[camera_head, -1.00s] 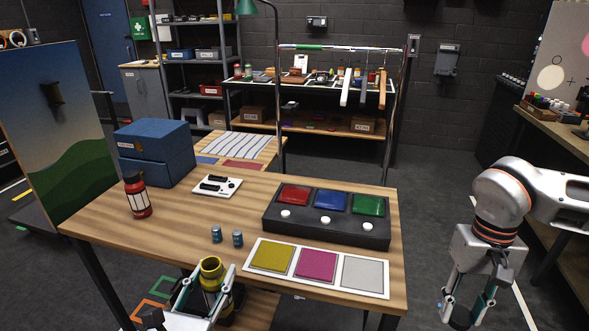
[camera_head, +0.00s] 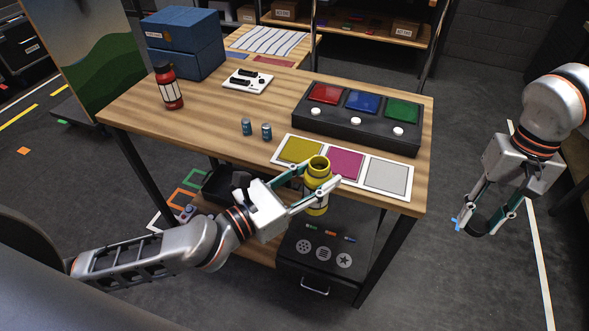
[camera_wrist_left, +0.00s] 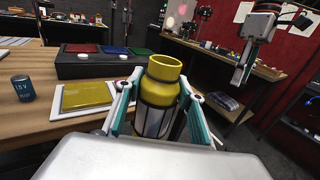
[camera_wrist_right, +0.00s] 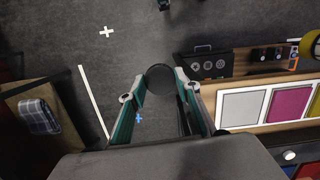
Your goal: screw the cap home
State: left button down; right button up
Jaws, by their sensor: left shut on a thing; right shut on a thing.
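A yellow cylinder with an open round top and a pale window (camera_head: 317,170) stands roughly upright in the air at the table's front edge. My left gripper (camera_head: 316,184) is shut around its body; the left wrist view shows the cylinder's open mouth (camera_wrist_left: 163,68). My right gripper (camera_head: 481,222) is away to the right of the table, over the floor. It is shut on a dark round cap, seen between its fingers in the right wrist view (camera_wrist_right: 160,79). The cap and cylinder are well apart.
Two blue batteries (camera_head: 256,130) stand on the wooden table (camera_head: 210,118). A button box (camera_head: 350,119) and a mat with yellow, magenta and grey squares (camera_head: 345,163) lie behind the cylinder. A red lantern (camera_head: 169,87) stands at left. Air between my grippers is clear.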

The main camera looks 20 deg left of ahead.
pick_arm(q)
jog(key=shift+d+r+m+g+h, duration=0.1)
jog(key=shift+d+m+g+h, duration=0.35)
jog(key=shift+d, duration=0.45)
pick_arm(e)
jog(key=shift+a, duration=0.1)
jog(key=w+a+r+m, duration=0.1)
jog(key=w+a+r, duration=0.25)
jog(key=a, duration=0.35)
notch_tip(320, 180, up, 10)
jog(key=r+m, duration=0.1)
jog(key=m, duration=0.4)
send_over(329, 164)
jog(key=shift+f+y, duration=0.25)
jog(key=shift+y, duration=0.05)
jog(key=shift+f, duration=2)
